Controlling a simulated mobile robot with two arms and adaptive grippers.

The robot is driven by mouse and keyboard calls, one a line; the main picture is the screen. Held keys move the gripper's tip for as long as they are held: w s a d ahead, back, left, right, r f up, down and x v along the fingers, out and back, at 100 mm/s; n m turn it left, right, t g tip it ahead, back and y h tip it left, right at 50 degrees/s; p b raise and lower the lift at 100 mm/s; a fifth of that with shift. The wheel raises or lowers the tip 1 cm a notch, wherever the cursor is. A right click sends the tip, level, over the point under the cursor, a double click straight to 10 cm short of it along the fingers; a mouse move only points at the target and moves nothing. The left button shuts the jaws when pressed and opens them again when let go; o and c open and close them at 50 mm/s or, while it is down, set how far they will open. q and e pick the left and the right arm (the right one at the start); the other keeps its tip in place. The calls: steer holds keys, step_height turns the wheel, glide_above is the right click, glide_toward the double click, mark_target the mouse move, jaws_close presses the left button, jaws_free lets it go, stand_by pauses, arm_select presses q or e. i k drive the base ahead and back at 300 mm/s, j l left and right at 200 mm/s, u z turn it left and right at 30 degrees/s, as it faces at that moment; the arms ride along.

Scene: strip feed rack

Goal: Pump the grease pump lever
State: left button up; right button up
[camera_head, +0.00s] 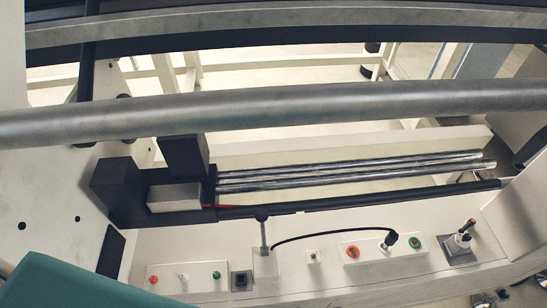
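A short upright lever (264,234) with a dark round knob stands on a small pale block on the light front ledge, below the middle of the head view. A second upright handle (467,228) with a reddish tip stands on a grey square base (459,250) at the right end of the ledge. No label shows which of the two is the grease pump lever. Neither of my grippers is in view, and nothing touches either lever.
Two panels with red and green buttons (352,251) (183,277) sit on the ledge. A black cable (330,233) arches to a dark plug (391,238). Steel rods (350,170) and a black block (130,190) lie behind. A thick grey bar (270,110) crosses the view.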

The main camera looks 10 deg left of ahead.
mark_target(262, 215)
steer(key=u, duration=0.5)
steer(key=k+l+u, duration=0.1)
steer(key=l+u, duration=0.3)
steer(key=k+l+u, duration=0.15)
steer(key=l+u, duration=0.25)
steer(key=k+l+u, duration=0.2)
steer(key=l+u, duration=0.2)
steer(key=k+l+u, duration=0.15)
steer(key=k+l, duration=0.7)
steer(key=l, duration=0.15)
